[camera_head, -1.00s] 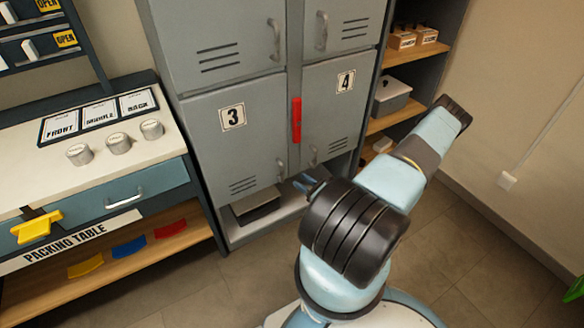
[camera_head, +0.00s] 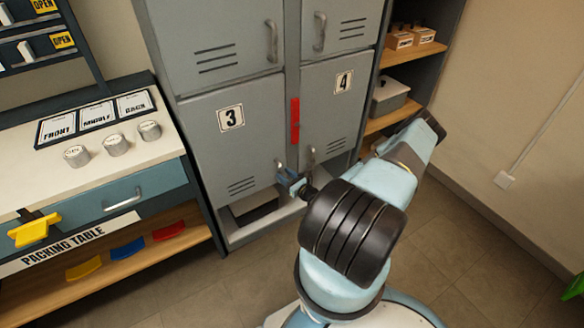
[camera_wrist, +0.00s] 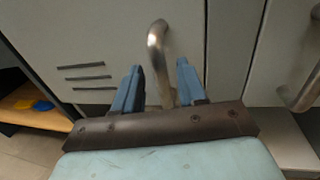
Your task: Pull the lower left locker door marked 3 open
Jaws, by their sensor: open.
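The grey locker door marked 3 (camera_head: 222,150) is at the lower left of the locker block and looks shut. Its handle (camera_head: 280,168) is at the door's lower right side, partly hidden by my gripper. My gripper (camera_head: 288,178) is at the handle. In the wrist view, the handle (camera_wrist: 157,48) is a curved metal bar that runs down between the two blue fingers of my gripper (camera_wrist: 158,82). The fingers are apart, one on each side of the bar. I cannot tell whether either finger touches it.
Door 4 (camera_head: 338,85) with its own handle is to the right, close to my gripper. A red bar (camera_head: 295,120) sits on the divider between the doors. The packing table (camera_head: 185,180) stands to the left. Open floor (camera_head: 215,290) lies in front of the lockers.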

